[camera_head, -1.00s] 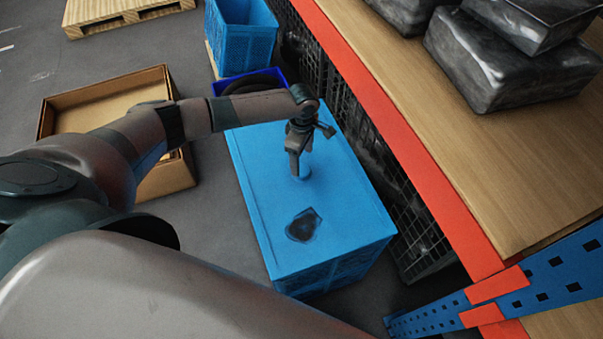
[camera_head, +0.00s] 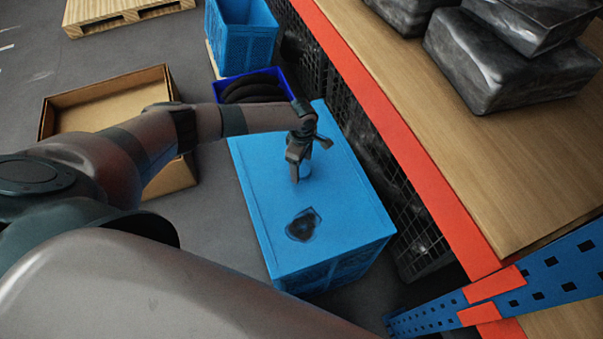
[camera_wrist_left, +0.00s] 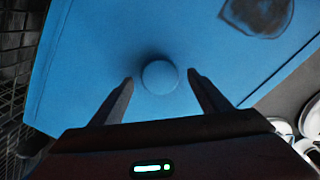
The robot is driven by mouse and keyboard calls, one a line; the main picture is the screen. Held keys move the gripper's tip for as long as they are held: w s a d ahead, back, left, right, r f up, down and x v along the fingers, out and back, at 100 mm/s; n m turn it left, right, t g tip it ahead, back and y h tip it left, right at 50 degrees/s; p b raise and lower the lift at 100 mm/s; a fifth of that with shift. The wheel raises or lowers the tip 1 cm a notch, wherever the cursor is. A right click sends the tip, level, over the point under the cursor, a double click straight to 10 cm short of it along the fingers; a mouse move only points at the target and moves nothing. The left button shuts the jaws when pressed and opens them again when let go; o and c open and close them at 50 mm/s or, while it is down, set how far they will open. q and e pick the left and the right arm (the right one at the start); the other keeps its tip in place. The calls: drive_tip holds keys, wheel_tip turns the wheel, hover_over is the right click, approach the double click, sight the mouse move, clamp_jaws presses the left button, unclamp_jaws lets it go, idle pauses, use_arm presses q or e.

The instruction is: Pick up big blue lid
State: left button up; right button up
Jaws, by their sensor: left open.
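The big blue lid (camera_head: 325,190) lies flat on top of a large blue crate (camera_head: 340,270) in the middle of the head view. A round blue knob (camera_wrist_left: 160,77) stands up from the lid, and a dark patch (camera_head: 303,225) marks its near part. My left gripper (camera_head: 299,178) points down at the knob. In the left wrist view my left gripper (camera_wrist_left: 162,84) is open, with one finger on either side of the knob and its tips about level with it in the picture. I cannot tell whether the fingers touch the lid. My right gripper is not in view.
An orange-edged wooden shelf (camera_head: 440,140) with dark wrapped bundles (camera_head: 500,65) runs along the right. A dark mesh crate (camera_head: 410,225) is beside the lidded crate. Behind stand a dark blue bin (camera_head: 285,80) and a blue crate (camera_head: 240,45). An open cardboard box (camera_head: 85,110) is left.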

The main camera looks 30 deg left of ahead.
sight(302, 170)
use_arm(q)
drive_tip(key=shift+f, duration=0.6)
drive_tip(key=shift+c, duration=0.7)
drive_tip(key=c, duration=1.2)
drive_tip(key=shift+w+r, duration=0.1)
drive_tip(key=shift+r, duration=0.05)
drive_tip(key=shift+r, duration=0.45)
wheel_tip(302, 170, up, 3)
drive_tip(key=shift+d+r+b, duration=0.1)
drive_tip(key=shift+b, duration=0.2)
drive_tip(key=s+d+r, duration=0.2)
drive_tip(key=d, duration=0.1)
drive_tip(key=s+d+r, duration=0.2)
drive_tip(key=s+d, duration=0.1)
drive_tip(key=s+d+r+b, duration=0.1)
drive_tip(key=s+d+r, duration=0.1)
drive_tip(key=d, duration=0.1)
drive_tip(key=shift+s+r, duration=0.25)
drive_tip(key=shift+r, duration=0.1)
